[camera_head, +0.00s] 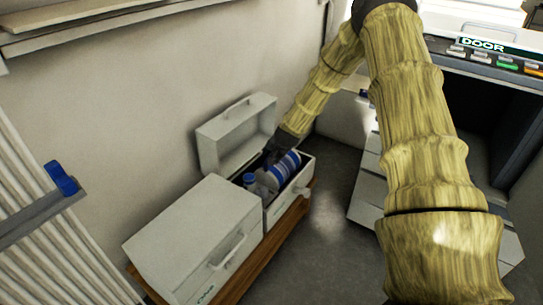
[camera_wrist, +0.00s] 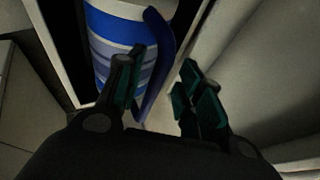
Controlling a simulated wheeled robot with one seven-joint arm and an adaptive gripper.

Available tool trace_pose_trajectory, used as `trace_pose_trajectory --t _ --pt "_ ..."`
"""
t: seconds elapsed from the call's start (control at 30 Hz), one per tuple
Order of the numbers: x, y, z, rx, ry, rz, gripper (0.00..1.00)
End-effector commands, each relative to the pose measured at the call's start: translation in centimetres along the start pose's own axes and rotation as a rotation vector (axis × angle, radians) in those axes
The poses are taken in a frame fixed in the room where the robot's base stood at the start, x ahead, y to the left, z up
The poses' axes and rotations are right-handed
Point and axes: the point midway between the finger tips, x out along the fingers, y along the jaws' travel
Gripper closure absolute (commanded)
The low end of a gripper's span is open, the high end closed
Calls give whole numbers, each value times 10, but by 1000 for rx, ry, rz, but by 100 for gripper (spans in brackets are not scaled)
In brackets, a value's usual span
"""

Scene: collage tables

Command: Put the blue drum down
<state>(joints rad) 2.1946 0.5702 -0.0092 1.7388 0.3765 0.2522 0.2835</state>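The blue drum (camera_head: 280,171), a cylinder with blue and white bands, lies tilted inside an open white box (camera_head: 301,187). In the wrist view the drum (camera_wrist: 116,32) fills the upper left, with a curved blue edge (camera_wrist: 160,62) on its right side. My gripper (camera_wrist: 160,85) is open at the drum's edge. One finger overlaps the drum, the other is to the right of the blue edge with a gap between. In the head view my gripper (camera_head: 275,150) reaches into the box from behind, its fingertips mostly hidden.
A smaller blue-capped container (camera_head: 249,180) is also in the open box. The box's raised lid (camera_head: 236,132) stands behind. A closed white box (camera_head: 195,240) sits beside it on a wooden bench (camera_head: 262,262). Grey floor (camera_head: 330,225) is clear to the right.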

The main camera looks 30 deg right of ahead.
Motion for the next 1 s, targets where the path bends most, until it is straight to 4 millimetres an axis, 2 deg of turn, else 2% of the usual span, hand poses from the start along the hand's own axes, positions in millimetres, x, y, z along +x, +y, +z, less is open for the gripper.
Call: trace_pose_trajectory --t 0.1,0.5,0.7,1.0 --pt "-21 -2 -1 0 1 -1 63" --pt "-80 -2 -1 0 0 -1 63" --pt "-96 -1 -1 0 1 -1 63" --pt "-101 0 0 0 0 0 63"
